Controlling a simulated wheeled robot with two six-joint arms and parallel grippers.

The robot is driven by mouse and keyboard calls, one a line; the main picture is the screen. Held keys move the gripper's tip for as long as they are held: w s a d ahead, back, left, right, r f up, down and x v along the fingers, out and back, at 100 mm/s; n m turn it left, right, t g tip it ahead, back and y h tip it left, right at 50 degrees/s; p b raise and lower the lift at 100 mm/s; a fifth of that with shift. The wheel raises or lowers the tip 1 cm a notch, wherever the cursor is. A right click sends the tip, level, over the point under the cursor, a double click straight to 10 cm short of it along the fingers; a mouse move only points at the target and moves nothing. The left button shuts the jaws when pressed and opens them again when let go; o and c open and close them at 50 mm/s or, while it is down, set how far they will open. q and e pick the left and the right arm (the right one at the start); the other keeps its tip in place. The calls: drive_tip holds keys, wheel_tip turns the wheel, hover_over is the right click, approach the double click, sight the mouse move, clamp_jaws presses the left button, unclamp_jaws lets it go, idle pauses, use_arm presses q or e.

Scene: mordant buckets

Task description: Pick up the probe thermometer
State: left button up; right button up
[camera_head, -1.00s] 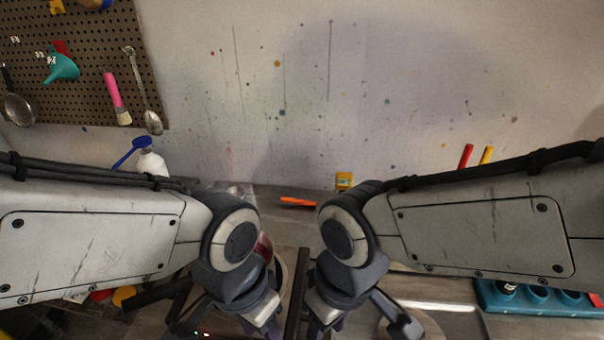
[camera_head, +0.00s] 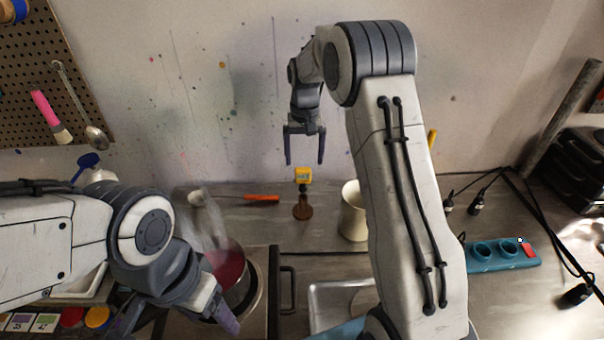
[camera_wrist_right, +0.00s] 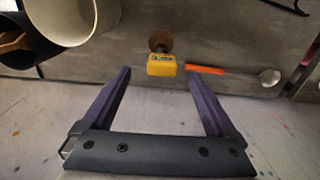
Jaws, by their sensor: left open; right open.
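The probe thermometer (camera_head: 303,174) has a yellow head and stands upright in a small brown wooden holder (camera_head: 303,208) at the back of the bench. My right gripper (camera_head: 305,161) is open and empty, fingers pointing down, just above and seemingly behind the yellow head. I see no contact with it. My left gripper (camera_head: 222,312) is low at the front left, near a pot; its fingers are partly hidden by its own wrist.
A cream jug (camera_head: 354,222) stands right of the thermometer. An orange-handled spoon (camera_head: 262,198) lies to its left. A teal rack (camera_head: 485,257) is at the right. The wall is close behind.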

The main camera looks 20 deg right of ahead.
sight(304, 169)
wheel_tip(304, 169, down, 5)
drive_tip(key=shift+w+d+f+p, duration=0.1)
drive_tip(key=shift+p, duration=0.6)
drive_tip(key=shift+f+p, duration=0.3)
drive_tip(key=shift+p, duration=0.05)
drive_tip(key=f+p, duration=0.2)
drive_tip(key=f, duration=0.1)
drive_tip(key=shift+w+a+f, duration=0.15)
drive_tip(key=shift+a+f, duration=0.05)
drive_tip(key=shift+f, duration=0.6)
drive_tip(key=c, duration=1.5)
